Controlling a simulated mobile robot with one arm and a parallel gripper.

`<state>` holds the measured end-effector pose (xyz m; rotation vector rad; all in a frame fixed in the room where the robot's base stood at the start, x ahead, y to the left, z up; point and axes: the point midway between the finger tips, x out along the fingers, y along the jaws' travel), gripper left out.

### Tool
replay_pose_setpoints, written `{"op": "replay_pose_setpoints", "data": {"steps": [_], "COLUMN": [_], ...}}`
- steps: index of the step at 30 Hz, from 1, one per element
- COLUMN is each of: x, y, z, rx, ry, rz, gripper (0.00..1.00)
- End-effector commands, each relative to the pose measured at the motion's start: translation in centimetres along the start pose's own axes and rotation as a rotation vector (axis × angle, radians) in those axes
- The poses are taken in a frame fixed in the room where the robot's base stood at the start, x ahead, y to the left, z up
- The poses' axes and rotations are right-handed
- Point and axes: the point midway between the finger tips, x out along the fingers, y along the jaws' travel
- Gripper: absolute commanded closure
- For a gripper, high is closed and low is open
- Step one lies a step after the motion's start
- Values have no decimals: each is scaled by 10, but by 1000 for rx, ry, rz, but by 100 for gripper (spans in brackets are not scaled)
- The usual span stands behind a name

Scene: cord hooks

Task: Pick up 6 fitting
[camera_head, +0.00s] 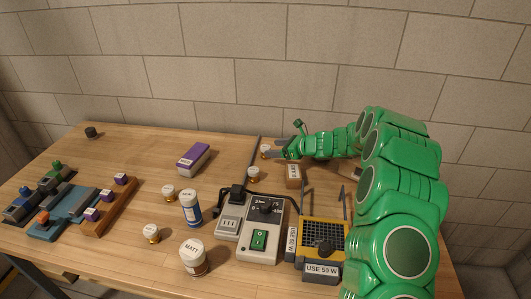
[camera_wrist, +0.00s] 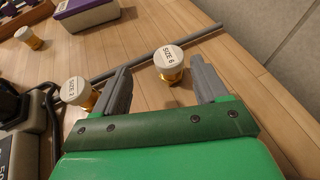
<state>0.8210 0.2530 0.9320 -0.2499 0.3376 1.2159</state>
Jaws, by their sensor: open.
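The size 6 fitting (camera_wrist: 168,62) is a small brass piece with a white round top labelled "SIZE 6". It stands upright on the table between and just ahead of my fingertips in the wrist view.
A purple-and-grey box (camera_head: 193,158), other fittings (camera_head: 168,192) and a blue jar (camera_head: 190,208) are left. A grey control unit (camera_head: 260,228) and a yellow-framed unit (camera_head: 322,240) are in front.

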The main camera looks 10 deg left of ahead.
Motion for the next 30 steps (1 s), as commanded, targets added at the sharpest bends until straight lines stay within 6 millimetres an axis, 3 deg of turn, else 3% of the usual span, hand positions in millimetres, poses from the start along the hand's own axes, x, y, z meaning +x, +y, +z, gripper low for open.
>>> {"op": "replay_pose_setpoints", "data": {"steps": [17, 30], "x": [34, 78], "y": [-6, -11], "z": [-3, -2], "rx": [11, 12], "ry": [-1, -1], "rz": [-8, -7], "gripper": [27, 27]}}
